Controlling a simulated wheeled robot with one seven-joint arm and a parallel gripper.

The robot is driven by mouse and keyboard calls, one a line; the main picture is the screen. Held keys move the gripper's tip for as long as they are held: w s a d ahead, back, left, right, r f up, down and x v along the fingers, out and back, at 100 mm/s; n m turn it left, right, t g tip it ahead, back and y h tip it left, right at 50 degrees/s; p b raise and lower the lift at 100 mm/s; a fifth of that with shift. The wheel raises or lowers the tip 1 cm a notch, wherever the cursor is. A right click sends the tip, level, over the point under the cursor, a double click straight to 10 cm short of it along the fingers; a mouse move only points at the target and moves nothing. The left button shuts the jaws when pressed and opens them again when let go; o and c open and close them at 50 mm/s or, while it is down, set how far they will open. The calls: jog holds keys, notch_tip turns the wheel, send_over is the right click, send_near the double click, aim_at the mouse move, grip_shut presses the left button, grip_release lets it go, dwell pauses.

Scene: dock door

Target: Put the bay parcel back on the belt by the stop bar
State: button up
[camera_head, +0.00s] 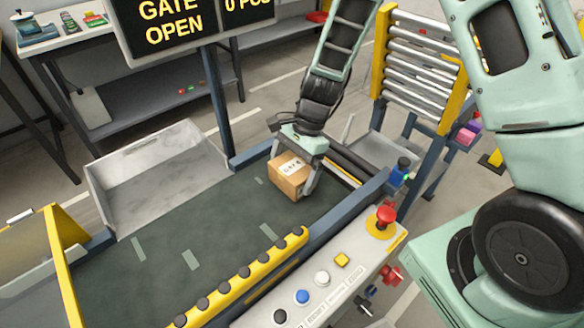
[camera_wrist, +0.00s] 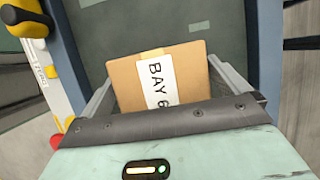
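The bay parcel (camera_head: 288,178) is a small brown box with a white label, at the far right end of the dark green belt (camera_head: 215,235). In the wrist view the parcel (camera_wrist: 130,85) shows a label starting "BAY 6". My gripper (camera_head: 302,184) comes down over it from above, with one finger visible along its right side. In the wrist view the fingers of my gripper (camera_wrist: 165,82) lie against both sides of the box, shut on it. Whether its underside rests on the belt cannot be told. I cannot clearly pick out the stop bar.
A yellow rail with black rollers (camera_head: 245,282) lines the belt's near side. Beside it is a control panel (camera_head: 335,282) with a red mushroom button (camera_head: 385,214). A grey tray (camera_head: 160,170) adjoins the far side. A sign (camera_head: 180,25) reads GATE OPEN. Most of the belt is clear.

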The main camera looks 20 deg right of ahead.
jog(key=v, duration=1.2)
jog(key=s+a+r+n+h, duration=0.1)
jog(key=s+a+r+n, duration=0.2)
jog(key=s+n, duration=0.8)
jog(key=s+a+r+n+t+h, duration=0.1)
jog(key=s+a+r+n+h, duration=0.1)
jog(key=s+a+n, duration=0.5)
jog(key=s+r+n, duration=0.1)
jog(key=s+n, duration=0.3)
jog(key=s, duration=0.1)
jog(key=shift+r+h, duration=0.3)
jog(key=shift+s, duration=0.1)
